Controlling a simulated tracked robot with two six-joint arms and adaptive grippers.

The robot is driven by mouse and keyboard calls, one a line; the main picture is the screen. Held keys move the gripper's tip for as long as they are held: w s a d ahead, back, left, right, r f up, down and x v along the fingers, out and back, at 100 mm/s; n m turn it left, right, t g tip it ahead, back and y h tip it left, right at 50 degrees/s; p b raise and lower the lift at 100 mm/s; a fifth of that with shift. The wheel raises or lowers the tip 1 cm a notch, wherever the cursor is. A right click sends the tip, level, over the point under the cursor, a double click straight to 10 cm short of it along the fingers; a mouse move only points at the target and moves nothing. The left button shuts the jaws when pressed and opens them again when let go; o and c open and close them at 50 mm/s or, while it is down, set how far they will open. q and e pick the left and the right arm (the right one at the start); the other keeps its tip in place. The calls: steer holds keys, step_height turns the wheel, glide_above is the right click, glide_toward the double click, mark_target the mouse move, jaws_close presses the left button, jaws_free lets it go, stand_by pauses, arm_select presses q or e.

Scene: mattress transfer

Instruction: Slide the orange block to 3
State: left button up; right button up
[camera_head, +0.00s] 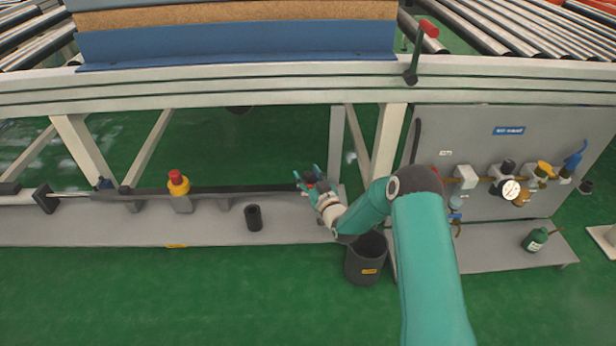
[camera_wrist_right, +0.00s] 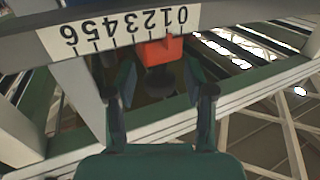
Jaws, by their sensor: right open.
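The orange block (camera_wrist_right: 158,50) sits on the edge of a white scale (camera_wrist_right: 110,30) with digits 0 to 6, which appear upside down in the right wrist view. The block is beside the digits 1 and 2, with 3 further left in that view. A dark round knob shows just below it. My right gripper (camera_wrist_right: 159,72) is open, its two fingers on either side of the block's lower part with gaps showing. In the head view my right gripper (camera_head: 307,173) is at the right end of the dark rail; the block is mostly hidden there. My left gripper is not in view.
The dark rail (camera_head: 245,189) runs along a grey shelf (camera_head: 110,225). A yellow post with a red top (camera_head: 178,184) and a black cup (camera_head: 253,217) stand along it. A dark bin (camera_head: 365,262) is below my right arm. A valve panel (camera_head: 470,140) stands at right.

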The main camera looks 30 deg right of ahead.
jaws_close()
stand_by(0.3)
steer(key=shift+s+d+f+b, duration=0.1)
steer(key=shift+s+d+b, duration=0.15)
steer(key=shift+d+b, duration=0.15)
steer(key=shift+s+d+b, duration=0.25)
steer(key=shift+d, duration=0.2)
steer(key=shift+s+d, duration=0.1)
jaws_free()
